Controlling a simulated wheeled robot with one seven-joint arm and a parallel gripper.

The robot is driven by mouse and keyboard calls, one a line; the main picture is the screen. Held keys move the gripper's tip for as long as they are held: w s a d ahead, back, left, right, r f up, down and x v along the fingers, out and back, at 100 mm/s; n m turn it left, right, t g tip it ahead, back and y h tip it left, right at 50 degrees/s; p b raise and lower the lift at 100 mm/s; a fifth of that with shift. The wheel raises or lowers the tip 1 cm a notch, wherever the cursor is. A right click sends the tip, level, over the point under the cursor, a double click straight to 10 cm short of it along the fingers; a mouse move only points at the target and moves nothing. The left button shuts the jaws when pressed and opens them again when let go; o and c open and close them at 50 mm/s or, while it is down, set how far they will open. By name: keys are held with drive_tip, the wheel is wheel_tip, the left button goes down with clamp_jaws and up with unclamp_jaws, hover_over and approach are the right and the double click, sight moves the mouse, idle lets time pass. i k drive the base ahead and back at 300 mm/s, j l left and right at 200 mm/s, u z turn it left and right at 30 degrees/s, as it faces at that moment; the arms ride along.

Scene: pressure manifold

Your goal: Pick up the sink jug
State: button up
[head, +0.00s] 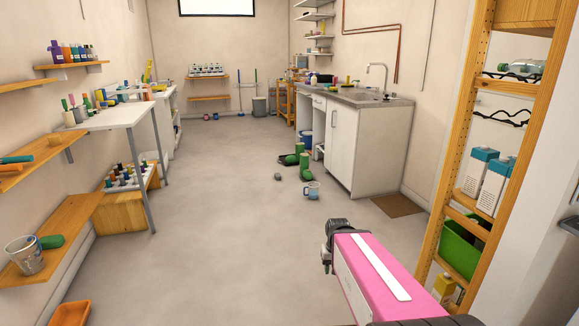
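A small clear jug with a handle and bluish contents (312,190) stands on the floor in front of the sink cabinet (350,150). A larger clear jug (25,257) sits on the low shelf at the left. No label shows which is the sink jug; the floor one is nearer the sink. My pink arm reaches in from the bottom right. My gripper (328,255) is the small dark end of the arm, below the floor jug in the picture and apart from it. Its fingers are too small and dark to read.
Green bottle-like objects (305,167) and a small dark item (278,177) lie near the floor jug. A brown mat (398,206) lies beside the cabinet. A wooden rack (465,130) stands close at right. The middle floor is clear.

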sight(311, 191)
drive_tip(key=i, duration=1.4)
drive_tip(key=i+j+z, duration=0.1)
drive_tip(key=i, duration=1.3)
drive_tip(key=i+j, duration=0.15)
drive_tip(key=i, duration=1.2)
